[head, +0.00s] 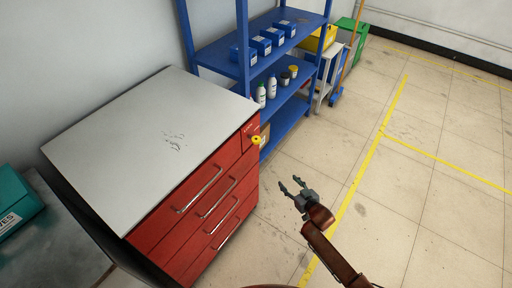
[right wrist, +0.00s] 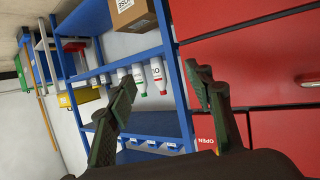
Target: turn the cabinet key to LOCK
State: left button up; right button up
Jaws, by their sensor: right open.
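The red cabinet (head: 210,205) with a grey top stands at the left of the head view. Its yellow key (head: 256,140) sits on the small red lock panel at the top right corner of its front; which way the key points is too small to tell. My right gripper (head: 291,184) is open and empty, right of the cabinet front and apart from the key. My left gripper is not in view.
A blue shelf (head: 245,68) with bins and bottles stands just behind the cabinet. A teal box (head: 12,205) sits on a surface at far left. Drawer handles (head: 200,190) stick out from the cabinet front. The floor (head: 410,190) to the right is clear.

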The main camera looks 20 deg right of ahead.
jog(key=w+a+r+t+y+b, duration=0.1)
jog(key=w+a+r, duration=0.1)
jog(key=r, duration=0.2)
jog(key=w+a+r+n+t+y+b, duration=0.1)
jog(key=a+r, duration=0.1)
jog(key=r, duration=0.2)
jog(key=w+a+r+b, duration=0.1)
jog(key=w+a+r, duration=0.1)
jog(key=r, duration=0.2)
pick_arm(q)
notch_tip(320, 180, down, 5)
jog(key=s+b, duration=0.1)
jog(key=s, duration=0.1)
pick_arm(e)
jog(key=t+y, duration=0.1)
jog(key=y, duration=0.1)
send_near(259, 143)
jog(key=x, duration=0.3)
jog(key=shift+n, duration=0.4)
jog(key=b+x, duration=0.2)
jog(key=x, duration=0.4)
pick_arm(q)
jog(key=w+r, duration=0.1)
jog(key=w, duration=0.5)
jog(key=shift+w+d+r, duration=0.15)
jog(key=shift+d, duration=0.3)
pick_arm(e)
jog(key=shift+x, duration=0.8)
jog(key=c, duration=1.2)
